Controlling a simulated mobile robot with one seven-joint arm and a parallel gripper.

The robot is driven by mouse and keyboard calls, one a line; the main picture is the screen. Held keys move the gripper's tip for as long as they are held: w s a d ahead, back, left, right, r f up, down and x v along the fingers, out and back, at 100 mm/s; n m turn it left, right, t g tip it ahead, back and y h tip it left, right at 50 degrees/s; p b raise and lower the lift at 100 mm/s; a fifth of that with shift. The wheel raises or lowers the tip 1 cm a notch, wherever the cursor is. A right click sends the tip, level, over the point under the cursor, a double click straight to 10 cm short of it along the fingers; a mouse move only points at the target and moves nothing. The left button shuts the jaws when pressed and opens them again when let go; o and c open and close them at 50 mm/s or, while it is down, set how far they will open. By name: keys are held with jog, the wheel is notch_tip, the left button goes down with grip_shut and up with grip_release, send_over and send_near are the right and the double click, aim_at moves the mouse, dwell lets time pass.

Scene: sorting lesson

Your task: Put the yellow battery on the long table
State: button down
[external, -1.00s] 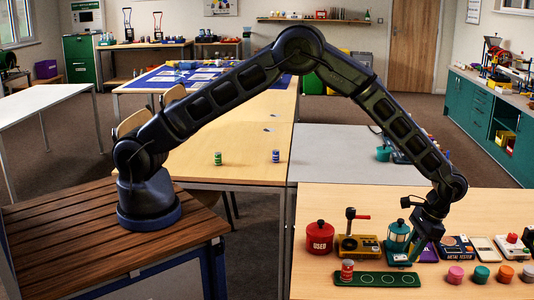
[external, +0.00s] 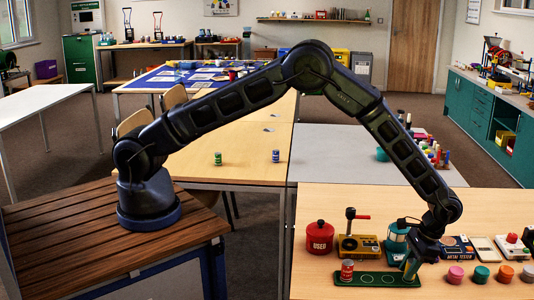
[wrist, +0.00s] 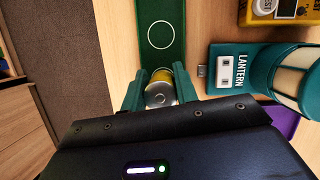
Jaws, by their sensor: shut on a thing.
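My gripper (external: 411,272) is low over the right end of a green strip tray (external: 362,279) with ringed spots on the near right table. In the wrist view its teal fingers (wrist: 160,82) are shut on the yellow battery (wrist: 181,80), whose round metal end (wrist: 159,95) faces the camera. In the external view the gripper hides the battery. I cannot tell whether the battery still touches the tray. A red battery (external: 347,270) stands at the tray's left end. A long pale wood table (external: 230,165) runs away in the middle; a green battery (external: 218,158) and a blue battery (external: 276,156) stand on it.
Behind the tray stand a red USED pot (external: 319,239), a yellow device with a lever (external: 357,246) and a teal lantern (external: 397,236). Several coloured round pieces (external: 481,274) sit to the right. A grey table (external: 340,155) adjoins the long table, whose near part has free room.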

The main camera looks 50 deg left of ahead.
jog(key=shift+f, duration=0.35)
dwell(0.4)
jog(key=c, duration=1)
grip_release()
jog(key=shift+r, duration=0.1)
jog(key=v, duration=1)
jog(key=shift+w+r, duration=0.15)
jog(key=shift+r, duration=0.1)
